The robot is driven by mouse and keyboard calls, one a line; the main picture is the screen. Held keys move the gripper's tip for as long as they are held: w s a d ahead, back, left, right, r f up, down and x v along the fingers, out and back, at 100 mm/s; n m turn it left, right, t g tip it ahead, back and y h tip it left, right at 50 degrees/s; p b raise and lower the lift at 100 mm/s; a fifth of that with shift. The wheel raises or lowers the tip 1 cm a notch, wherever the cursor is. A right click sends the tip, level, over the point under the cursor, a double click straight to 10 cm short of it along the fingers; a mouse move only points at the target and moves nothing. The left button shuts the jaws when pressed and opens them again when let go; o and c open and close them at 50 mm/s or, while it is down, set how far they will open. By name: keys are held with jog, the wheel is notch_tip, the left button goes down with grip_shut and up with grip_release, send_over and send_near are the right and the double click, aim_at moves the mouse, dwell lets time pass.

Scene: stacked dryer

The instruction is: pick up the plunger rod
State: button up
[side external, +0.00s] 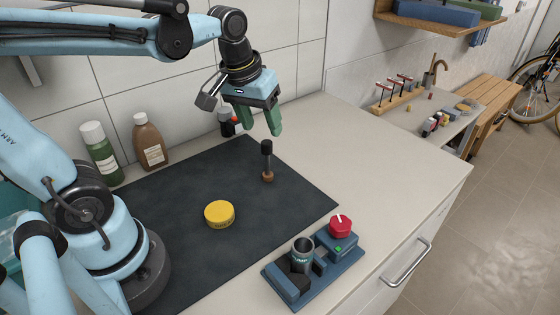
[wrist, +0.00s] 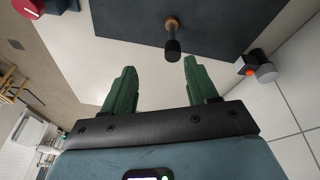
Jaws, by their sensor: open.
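The plunger rod (side external: 267,160), with a black upper part and a brown round foot, stands upright on the dark mat (side external: 160,190) near its right side. My gripper (side external: 260,131) is above the rod, with its green fingers open, empty and pointing down. In the wrist view, the rod (wrist: 173,45) shows beyond the fingertips, between the lines of the two fingers and closer to the right one. My gripper (wrist: 160,68) is apart from it there.
A yellow tin (side external: 220,214) lies on the mat. A blue stand holding a grey cup (side external: 302,250) and a red knob (side external: 340,226) is at the front right. Green (side external: 100,155) and brown (side external: 150,143) bottles stand by the wall. A small dark, red-marked item (side external: 228,124) is behind my gripper.

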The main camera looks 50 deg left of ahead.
jog(key=w+a+n+g, duration=0.2)
jog(key=n, duration=0.1)
jog(key=shift+w+r, duration=0.1)
jog(key=shift+w, duration=0.3)
jog(key=shift+w+a+n+g, duration=0.2)
jog(key=shift+w+n+g, duration=0.15)
jog(key=shift+g, duration=0.25)
jog(key=shift+f, duration=0.3)
send_near(268, 174)
jog(key=shift+w+a+f, duration=0.1)
jog(key=shift+a+f, duration=0.1)
jog(key=shift+f, duration=1.1)
jog(key=shift+w+a+f, duration=0.1)
jog(key=shift+a+f, duration=0.1)
jog(key=shift+f, duration=1.15)
grip_shut()
jog(key=shift+r, duration=0.15)
